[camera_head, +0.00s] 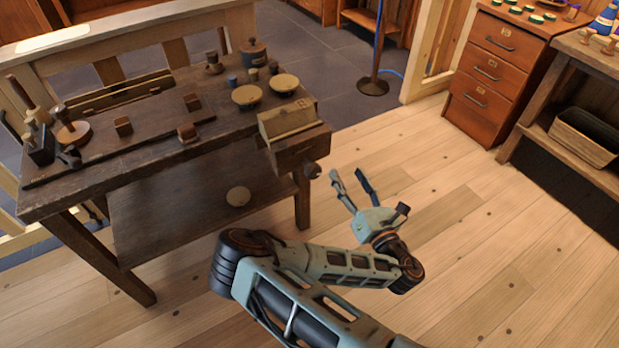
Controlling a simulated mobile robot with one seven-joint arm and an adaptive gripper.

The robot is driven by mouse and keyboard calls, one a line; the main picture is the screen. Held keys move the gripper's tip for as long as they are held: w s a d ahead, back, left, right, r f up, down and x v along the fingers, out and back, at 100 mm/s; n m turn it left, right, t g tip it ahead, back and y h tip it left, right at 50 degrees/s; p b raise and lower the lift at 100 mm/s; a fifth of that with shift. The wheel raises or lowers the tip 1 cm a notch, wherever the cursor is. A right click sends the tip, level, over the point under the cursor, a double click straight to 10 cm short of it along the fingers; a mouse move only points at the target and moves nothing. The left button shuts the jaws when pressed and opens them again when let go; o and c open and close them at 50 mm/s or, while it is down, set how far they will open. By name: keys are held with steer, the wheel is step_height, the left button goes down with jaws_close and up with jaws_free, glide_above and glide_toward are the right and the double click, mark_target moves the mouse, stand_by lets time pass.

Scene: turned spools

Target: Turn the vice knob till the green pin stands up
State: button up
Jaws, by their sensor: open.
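A dark round knob (312,171) sticks out from the front of the wooden vice (300,150) at the right end of the dark workbench (70,192). My gripper (348,173) is open and empty. In the picture it is just right of the knob, with a gap between them, its fingers pointing up and slightly left. I cannot make out a green pin on or near the vice. Which way the knob is turned is too small to tell.
A tan block (287,118) sits above the vice. Two shallow tan dishes, small pots and wooden tools stand on the bench. A red-brown drawer cabinet (485,75) is at the upper right. The plank floor right of my gripper is clear.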

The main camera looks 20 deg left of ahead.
mark_target(316, 176)
steer(key=s+a+f+n+g+y, duration=0.2)
steer(key=s+f+n+g, duration=0.1)
steer(key=s+f+n, duration=0.15)
steer(key=shift+t, duration=0.3)
steer(key=shift+b+x, duration=1.3)
steer(key=shift+x, duration=3.8)
steer(key=shift+s, duration=0.1)
steer(key=shift+c, duration=0.4)
steer(key=c, duration=1.1)
steer(key=shift+m, duration=0.35)
